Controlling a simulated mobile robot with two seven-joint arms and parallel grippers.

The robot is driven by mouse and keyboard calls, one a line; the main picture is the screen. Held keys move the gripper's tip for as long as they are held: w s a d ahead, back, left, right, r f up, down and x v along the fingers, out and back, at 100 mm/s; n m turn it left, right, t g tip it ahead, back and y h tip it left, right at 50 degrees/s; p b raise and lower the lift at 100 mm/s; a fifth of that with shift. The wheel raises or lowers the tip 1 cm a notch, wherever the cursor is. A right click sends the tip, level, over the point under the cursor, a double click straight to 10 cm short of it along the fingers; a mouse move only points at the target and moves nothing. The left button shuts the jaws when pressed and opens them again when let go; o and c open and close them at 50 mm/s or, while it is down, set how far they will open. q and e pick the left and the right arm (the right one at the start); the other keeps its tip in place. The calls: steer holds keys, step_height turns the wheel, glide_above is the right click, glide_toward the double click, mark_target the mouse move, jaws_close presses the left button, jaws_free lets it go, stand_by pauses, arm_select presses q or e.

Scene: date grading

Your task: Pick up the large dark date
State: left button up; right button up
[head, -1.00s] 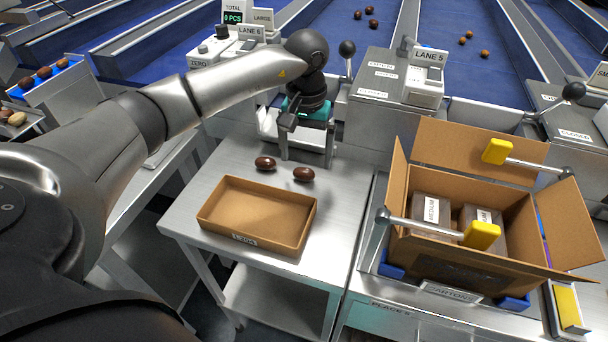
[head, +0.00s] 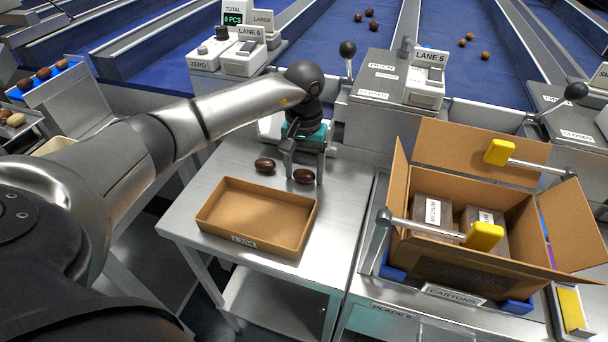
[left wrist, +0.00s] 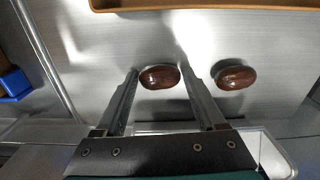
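Two large dark brown dates lie on the steel table beyond the open cardboard tray. My left gripper (head: 305,179) is above the right-hand date (head: 303,176), its fingers on either side of it. The left wrist view shows this date (left wrist: 159,77) between the two fingertips, with a small gap at each side. The fingers are open. The other large date (head: 265,165) lies to the left in the head view and outside the fingers; it also shows in the left wrist view (left wrist: 235,77). My right gripper is not in view.
The empty cardboard tray (head: 216,228) stands just in front of the dates. A big open carton (head: 455,270) with boxes inside stands at the right, near yellow-handled levers. The lane control boxes (head: 380,84) stand behind the table.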

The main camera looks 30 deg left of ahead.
arm_select(q)
steer(key=c, duration=0.4)
steer(key=shift+r, duration=0.15)
